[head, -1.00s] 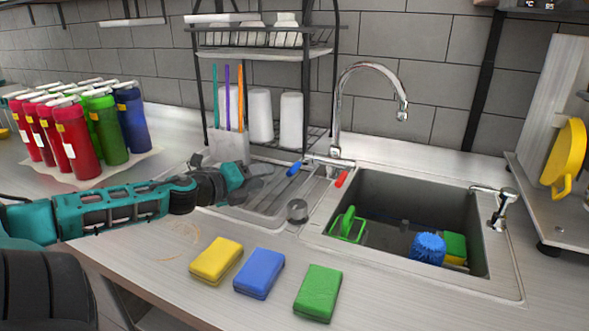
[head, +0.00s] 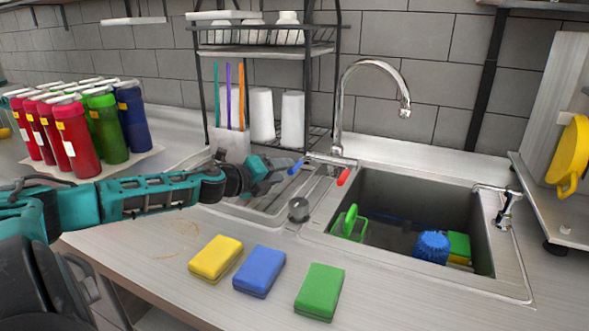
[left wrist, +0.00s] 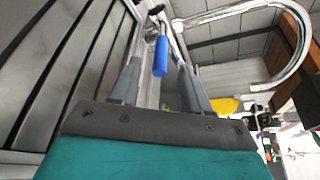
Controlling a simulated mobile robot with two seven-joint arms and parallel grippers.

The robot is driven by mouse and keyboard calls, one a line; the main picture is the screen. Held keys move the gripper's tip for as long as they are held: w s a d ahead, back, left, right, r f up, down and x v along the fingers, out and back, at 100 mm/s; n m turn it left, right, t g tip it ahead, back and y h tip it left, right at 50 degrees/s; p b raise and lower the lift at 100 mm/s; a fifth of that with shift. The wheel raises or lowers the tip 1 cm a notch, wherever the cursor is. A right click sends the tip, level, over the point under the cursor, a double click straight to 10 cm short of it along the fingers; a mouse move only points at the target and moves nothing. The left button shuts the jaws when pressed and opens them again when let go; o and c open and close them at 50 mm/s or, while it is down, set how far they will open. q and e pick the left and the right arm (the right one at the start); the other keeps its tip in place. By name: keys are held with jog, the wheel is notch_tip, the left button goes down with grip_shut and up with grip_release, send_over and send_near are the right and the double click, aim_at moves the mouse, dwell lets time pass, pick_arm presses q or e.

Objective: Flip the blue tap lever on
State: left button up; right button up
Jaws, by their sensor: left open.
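The tap (head: 372,75) is a chrome gooseneck at the back edge of the sink. Its blue lever (head: 296,167) points out to the left of the tap base, and its red lever (head: 343,177) is to the right. My left gripper (head: 285,167) is just left of the blue lever. In the left wrist view the blue lever (left wrist: 161,56) shows between the two spread fingers of my left gripper (left wrist: 158,80), near their tips. I cannot tell whether a finger touches it. My right gripper is not in view.
The sink (head: 395,195) holds a green brush and a blue scrubber. A dish rack (head: 265,50) with cups stands behind my left gripper. Yellow, blue and green sponges (head: 258,271) lie on the front counter. Red, green and blue bottles (head: 75,130) stand at left.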

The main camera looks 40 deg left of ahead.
pick_arm(q)
jog(key=shift+p+x, duration=0.45)
jog(key=shift+x, duration=0.55)
jog(key=shift+w+p, duration=0.3)
jog(key=shift+w, duration=0.3)
jog(key=shift+p+x, duration=0.3)
jog(key=shift+x, duration=1)
jog(key=shift+f, duration=0.1)
jog(key=shift+c, duration=0.3)
grip_shut()
